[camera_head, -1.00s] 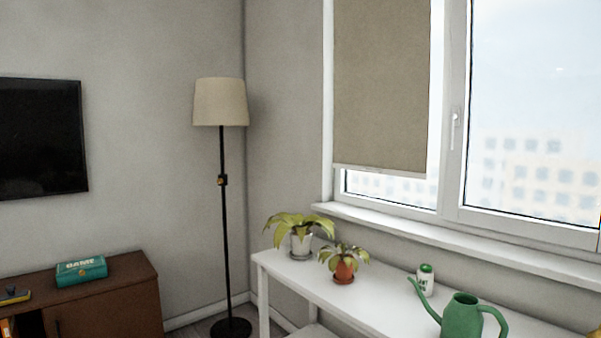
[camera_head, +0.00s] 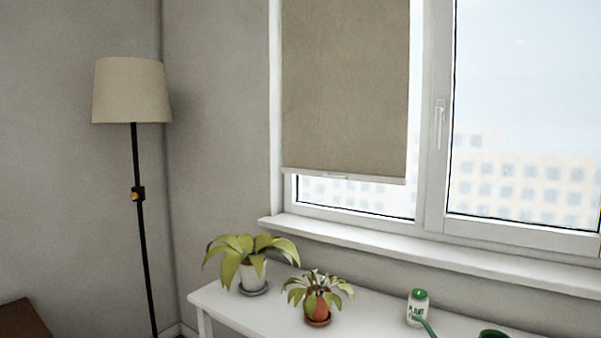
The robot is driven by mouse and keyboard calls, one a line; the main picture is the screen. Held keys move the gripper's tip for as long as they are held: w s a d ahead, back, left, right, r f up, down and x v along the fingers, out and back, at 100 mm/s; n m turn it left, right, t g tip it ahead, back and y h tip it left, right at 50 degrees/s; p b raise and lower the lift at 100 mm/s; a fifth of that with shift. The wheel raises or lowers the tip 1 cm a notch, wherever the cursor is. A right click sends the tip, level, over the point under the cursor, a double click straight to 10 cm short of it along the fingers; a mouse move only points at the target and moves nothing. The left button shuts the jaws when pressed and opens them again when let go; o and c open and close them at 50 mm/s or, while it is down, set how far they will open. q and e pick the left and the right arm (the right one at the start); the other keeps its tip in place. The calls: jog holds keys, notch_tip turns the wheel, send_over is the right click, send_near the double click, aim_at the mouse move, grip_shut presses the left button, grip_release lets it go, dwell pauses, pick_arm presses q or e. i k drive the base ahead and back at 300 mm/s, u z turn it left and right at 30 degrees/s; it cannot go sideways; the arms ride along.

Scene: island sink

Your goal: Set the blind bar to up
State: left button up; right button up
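A beige roller blind (camera_head: 345,85) hangs over the left window pane. It is lowered over most of the pane. Its pale blind bar (camera_head: 370,179) runs along the lower edge, above the sill, with a small tab near its middle. A strip of glass shows below the bar. Neither of my grippers is in view.
A white windowsill (camera_head: 400,247) juts out below the window. A white table (camera_head: 270,312) beneath it holds two potted plants (camera_head: 252,273) (camera_head: 318,306), a white and green bottle (camera_head: 417,307) and a partly visible green watering can (camera_head: 493,333). A floor lamp (camera_head: 132,92) stands left.

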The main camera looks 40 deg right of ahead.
aim_at(392, 182)
jog(key=i, duration=2.45)
jog(key=z, duration=1.9)
